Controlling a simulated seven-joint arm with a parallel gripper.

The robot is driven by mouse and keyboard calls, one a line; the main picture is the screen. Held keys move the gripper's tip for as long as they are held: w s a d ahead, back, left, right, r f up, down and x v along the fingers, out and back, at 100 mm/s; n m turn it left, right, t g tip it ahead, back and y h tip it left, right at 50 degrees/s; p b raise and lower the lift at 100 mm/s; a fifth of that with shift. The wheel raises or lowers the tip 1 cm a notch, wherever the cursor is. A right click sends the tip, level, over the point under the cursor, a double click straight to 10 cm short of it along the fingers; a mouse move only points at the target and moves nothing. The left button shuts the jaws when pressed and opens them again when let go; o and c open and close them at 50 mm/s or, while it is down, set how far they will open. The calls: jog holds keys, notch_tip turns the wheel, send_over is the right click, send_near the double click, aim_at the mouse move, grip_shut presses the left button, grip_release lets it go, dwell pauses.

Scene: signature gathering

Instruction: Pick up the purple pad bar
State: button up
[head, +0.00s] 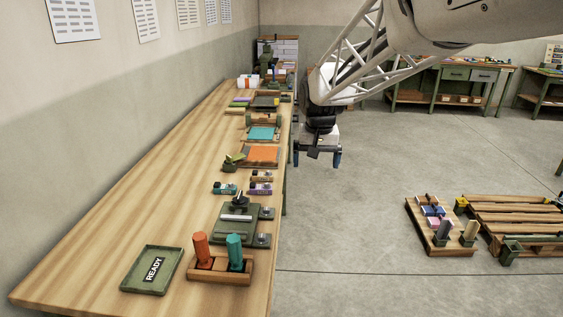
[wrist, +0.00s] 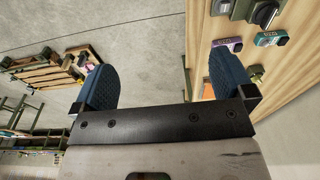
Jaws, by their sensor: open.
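The purple pad bar (head: 260,189) is a small block with a dark label, lying on the wooden table near its right edge, around mid-length. It also shows in the wrist view (wrist: 232,45) at upper right, partly behind a finger. A teal bar (head: 224,188) lies to its left and a tan bar (head: 262,176) just behind it. My gripper (head: 317,159) has blue finger pads spread wide with nothing between them. It hangs beyond the table's right edge, apart from the purple bar. The open fingers also show in the wrist view (wrist: 158,88).
A green stamp press (head: 237,224) stands in front of the bars. An orange pad (head: 262,154) lies behind them. A wooden holder with red and teal cylinders (head: 220,276) and a READY tray (head: 152,270) are at the near end. Pallets (head: 520,218) stand on the floor at right.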

jog(key=w+a+f, duration=0.6)
jog(key=w+a, duration=0.3)
jog(key=w, duration=0.2)
jog(key=g, duration=0.1)
send_over(261, 187)
jog(key=f, duration=0.8)
jog(key=shift+w+a+f, duration=0.15)
jog(key=shift+a+f, duration=0.05)
jog(key=shift+f, duration=0.05)
jog(key=shift+f, duration=1.3)
jog(key=shift+d+f, duration=0.15)
jog(key=shift+f, duration=2.45)
